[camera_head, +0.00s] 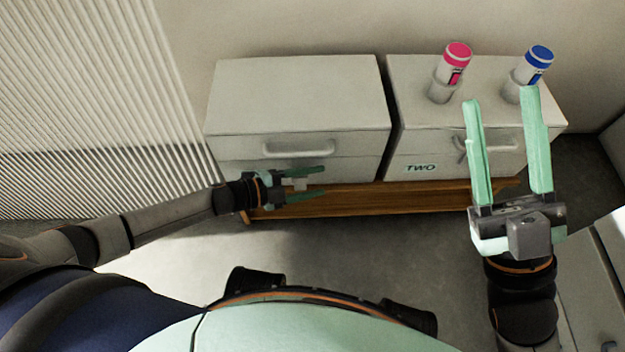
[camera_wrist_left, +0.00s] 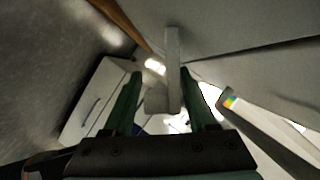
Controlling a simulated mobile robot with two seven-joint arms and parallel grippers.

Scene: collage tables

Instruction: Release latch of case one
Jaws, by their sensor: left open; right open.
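The left white case (camera_head: 298,95) stands closed on a low wooden bench, with a curved handle on its front. Its label is not visible; the case to its right is marked TWO. My left gripper (camera_head: 328,183) is open at the lower front of the left case. In the left wrist view, a pale grey bar that looks like the latch (camera_wrist_left: 173,60) stands between the open fingers (camera_wrist_left: 158,75). I cannot tell whether they touch it. My right gripper (camera_head: 501,98) is open and empty, raised in front of case TWO.
Case TWO (camera_head: 415,130) carries a pink-capped bottle (camera_head: 455,62) and a blue-capped bottle (camera_head: 535,64) in holders on its top. The wooden bench (camera_head: 380,203) runs under both cases. A ribbed panel (camera_head: 90,90) stands at the left.

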